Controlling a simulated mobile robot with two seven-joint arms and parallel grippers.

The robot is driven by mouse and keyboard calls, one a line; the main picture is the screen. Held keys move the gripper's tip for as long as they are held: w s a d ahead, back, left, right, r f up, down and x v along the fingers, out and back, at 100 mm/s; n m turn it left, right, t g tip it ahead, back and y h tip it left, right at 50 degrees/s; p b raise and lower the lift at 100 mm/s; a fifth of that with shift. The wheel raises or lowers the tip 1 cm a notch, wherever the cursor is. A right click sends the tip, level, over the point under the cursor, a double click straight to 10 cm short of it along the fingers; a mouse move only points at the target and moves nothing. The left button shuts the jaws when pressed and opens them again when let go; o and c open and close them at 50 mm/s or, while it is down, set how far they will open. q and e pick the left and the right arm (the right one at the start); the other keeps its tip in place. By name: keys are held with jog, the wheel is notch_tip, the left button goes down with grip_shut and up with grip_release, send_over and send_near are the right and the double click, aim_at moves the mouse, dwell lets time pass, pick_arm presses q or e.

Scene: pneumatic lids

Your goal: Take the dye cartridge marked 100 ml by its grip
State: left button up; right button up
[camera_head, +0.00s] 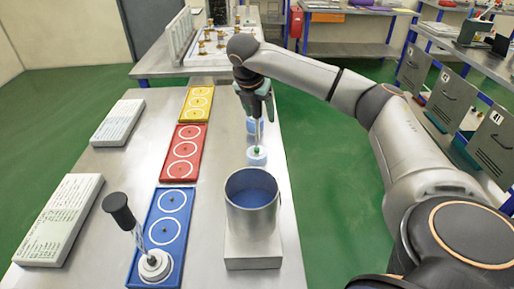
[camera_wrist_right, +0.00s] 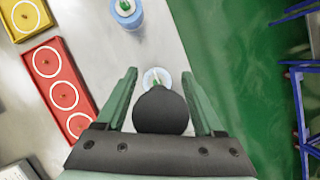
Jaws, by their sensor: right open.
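A dye cartridge with a blue-and-white base (camera_head: 257,156), a green spot and a clear upright stem stands on the table under my right gripper (camera_head: 256,108). In the right wrist view its round black grip (camera_wrist_right: 160,112) lies between the two green fingers, which are apart. The head view hides this grip behind the gripper. A second blue cartridge (camera_wrist_right: 126,12) stands farther back and shows partly in the head view (camera_head: 251,126). Another cartridge with a black grip (camera_head: 119,210) and white base stands on the blue panel. No volume marks can be read. My left gripper is out of view.
A metal cup (camera_head: 264,220) with a blue inside stands on a metal block in front of the cartridge. Blue (camera_head: 144,262), red (camera_head: 183,147) and yellow (camera_head: 197,102) ringed panels lie to the left. White printed slabs (camera_head: 57,220) lie at the left edge.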

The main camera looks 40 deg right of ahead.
jog(key=shift+c, duration=0.2)
grip_shut()
dwell(0.3)
jog(key=shift+r, duration=0.1)
